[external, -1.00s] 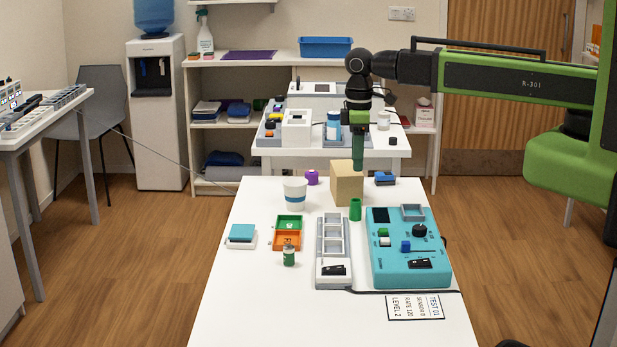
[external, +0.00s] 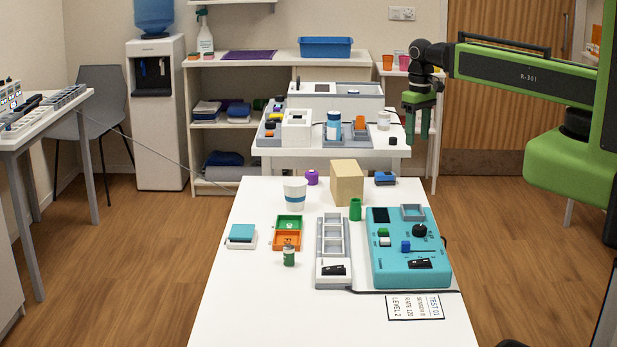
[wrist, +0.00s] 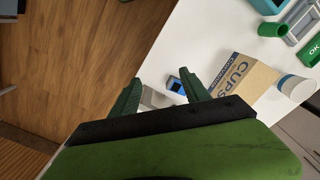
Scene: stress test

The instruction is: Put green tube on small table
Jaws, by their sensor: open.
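The green tube (external: 355,209) stands upright on the near white table (external: 245,310), just in front of a cardboard box and left of the teal panel. In the wrist view the tube (wrist: 271,29) is at the upper right, its dark open end showing. My gripper (external: 417,128) is open and empty, in the air beyond the table's far right corner, well away from the tube. In the wrist view its two dark green fingers (wrist: 160,92) are spread. A smaller white table (external: 380,153) stands behind; I cannot tell if it is the small table meant.
The cardboard box (external: 347,184), a blue-banded cup (external: 295,194), a purple item (external: 312,178) and a blue device (external: 385,179) are near the tube. A grey rack (external: 320,250) and the teal panel (external: 382,270) lie in front. The rear table is crowded with instruments.

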